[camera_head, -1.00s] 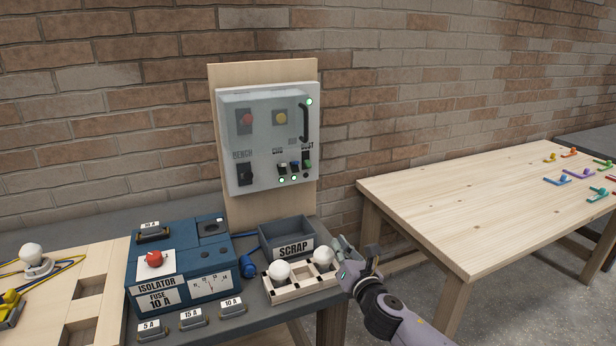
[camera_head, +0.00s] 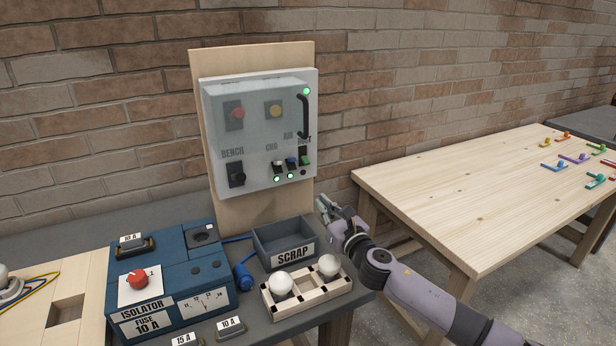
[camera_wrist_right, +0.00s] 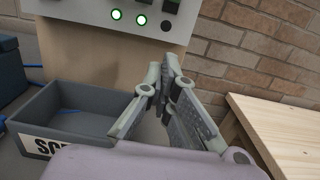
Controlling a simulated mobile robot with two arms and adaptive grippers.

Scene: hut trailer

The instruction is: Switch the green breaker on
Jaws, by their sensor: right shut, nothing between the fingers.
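The grey breaker panel (camera_head: 258,135) stands upright on a wooden board against the brick wall. The green breaker (camera_head: 305,156) is the rightmost of three small switches low on its right side; I cannot tell its lever position clearly. The lamp below it (camera_head: 303,171) is dark. The lamps under the white breaker (camera_head: 278,167) and the blue breaker (camera_head: 291,162) glow green. My right gripper (camera_head: 323,205) is shut and empty, below and right of the breakers, apart from the panel. The right wrist view shows its fingertips (camera_wrist_right: 166,66) below the dark lamp (camera_wrist_right: 166,26). My left gripper is out of view.
The scrap bin (camera_head: 262,247) and a bulb rack (camera_head: 318,301) stand below the panel, with the blue isolator box (camera_head: 180,292) to the left. A transparent cover with a black handle (camera_head: 303,116) sits above the breakers. A wooden table (camera_head: 450,185) is at the right.

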